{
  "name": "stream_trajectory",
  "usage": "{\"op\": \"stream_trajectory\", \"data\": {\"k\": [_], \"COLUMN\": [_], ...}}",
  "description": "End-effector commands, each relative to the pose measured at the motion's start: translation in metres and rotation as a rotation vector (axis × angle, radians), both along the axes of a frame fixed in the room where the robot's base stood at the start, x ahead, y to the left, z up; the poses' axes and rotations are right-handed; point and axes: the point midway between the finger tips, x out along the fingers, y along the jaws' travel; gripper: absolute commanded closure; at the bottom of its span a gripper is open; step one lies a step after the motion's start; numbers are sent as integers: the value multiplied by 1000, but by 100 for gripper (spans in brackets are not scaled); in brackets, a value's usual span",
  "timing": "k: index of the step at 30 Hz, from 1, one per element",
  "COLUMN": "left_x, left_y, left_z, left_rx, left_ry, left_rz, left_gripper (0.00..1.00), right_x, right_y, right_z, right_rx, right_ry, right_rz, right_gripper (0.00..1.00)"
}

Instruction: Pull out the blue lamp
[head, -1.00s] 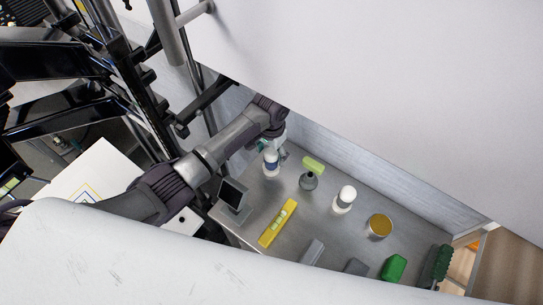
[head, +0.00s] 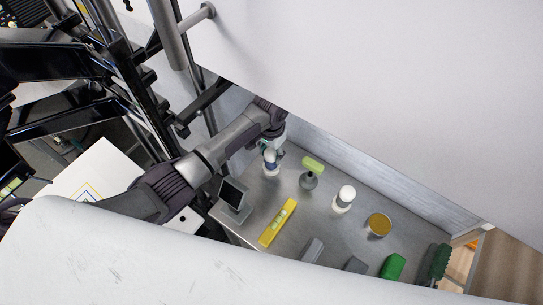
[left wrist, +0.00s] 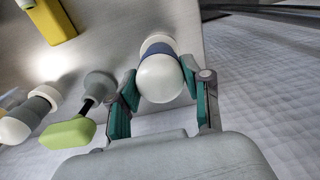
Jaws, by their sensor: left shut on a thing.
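The blue lamp (head: 270,165) is a white bulb with a blue band and a pale base, at the back left of the grey bench. In the left wrist view the lamp (left wrist: 160,78) sits between the two teal-padded fingers, its round white end toward the camera. My left gripper (left wrist: 161,74) is shut on it, a finger on each side near the blue band. In the head view the left gripper (head: 275,147) is at the lamp, partly hidden by my own arm. Whether the base touches the bench cannot be told. My right gripper is not seen.
Beside the lamp stands a dark round-based thing with a lime-green top (head: 312,163). Further right are a white lamp with a dark band (head: 344,199) and an amber-topped tin (head: 378,226). A yellow level (head: 277,222) and a small dark screen (head: 232,196) lie nearer. A wall runs behind.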

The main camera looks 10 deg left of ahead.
Motion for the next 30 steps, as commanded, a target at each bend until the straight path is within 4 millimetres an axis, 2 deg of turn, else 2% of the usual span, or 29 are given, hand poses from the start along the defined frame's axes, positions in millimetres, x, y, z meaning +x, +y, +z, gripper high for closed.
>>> {"op": "stream_trajectory", "data": {"k": [30], "left_x": [1], "left_y": [0], "left_z": [11], "left_rx": [0], "left_ry": [-1], "left_rz": [0], "left_gripper": [100], "right_x": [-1], "right_y": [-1], "right_z": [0], "right_rx": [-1], "right_ry": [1], "right_rz": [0], "right_gripper": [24]}}
